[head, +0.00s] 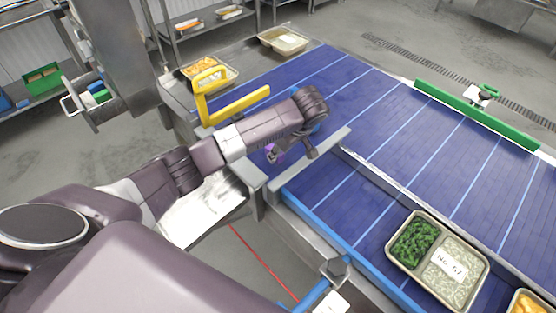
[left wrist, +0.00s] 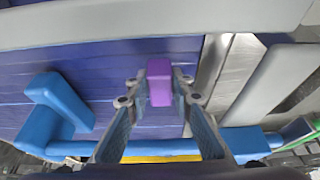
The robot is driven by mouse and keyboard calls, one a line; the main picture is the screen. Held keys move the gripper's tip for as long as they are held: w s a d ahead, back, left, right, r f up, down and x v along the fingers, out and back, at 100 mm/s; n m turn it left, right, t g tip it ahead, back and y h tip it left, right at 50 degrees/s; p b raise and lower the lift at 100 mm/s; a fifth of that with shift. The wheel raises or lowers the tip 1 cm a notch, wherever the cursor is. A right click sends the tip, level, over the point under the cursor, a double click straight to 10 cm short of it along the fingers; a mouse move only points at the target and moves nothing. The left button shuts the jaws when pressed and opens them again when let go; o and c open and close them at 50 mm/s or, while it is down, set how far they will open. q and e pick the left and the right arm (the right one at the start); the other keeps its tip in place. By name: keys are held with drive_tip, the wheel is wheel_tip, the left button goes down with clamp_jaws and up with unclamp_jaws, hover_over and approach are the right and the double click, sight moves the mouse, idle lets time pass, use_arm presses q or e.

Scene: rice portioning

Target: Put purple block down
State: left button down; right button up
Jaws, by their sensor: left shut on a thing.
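The purple block (left wrist: 159,84) shows in the middle of the left wrist view, between the fingertips of my left gripper (left wrist: 159,97). My left gripper is shut on it. In the head view my left gripper (head: 290,154) points down near the left edge of the blue conveyor, by a grey rail. Only a little of the purple block (head: 271,149) shows there, partly hidden by the gripper. I cannot tell whether the block touches the surface beneath. My right gripper is in neither view.
The blue conveyor (head: 375,117) has free room right of the grey rail (head: 322,153). A tray with greens and rice (head: 391,258) stands at lower right. A yellow bracket (head: 240,106) stands behind my left arm. A green rail (head: 460,106) lines the far side.

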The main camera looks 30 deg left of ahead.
sight(278, 161)
use_arm(q)
wheel_tip(278, 161, down, 3)
drive_tip(key=shift+r, duration=0.1)
drive_tip(key=shift+f, duration=0.45)
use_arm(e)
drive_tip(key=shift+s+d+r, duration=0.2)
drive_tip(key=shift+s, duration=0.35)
use_arm(q)
drive_tip(key=c, duration=1.7)
unclamp_jaws()
drive_tip(key=shift+f, duration=0.1)
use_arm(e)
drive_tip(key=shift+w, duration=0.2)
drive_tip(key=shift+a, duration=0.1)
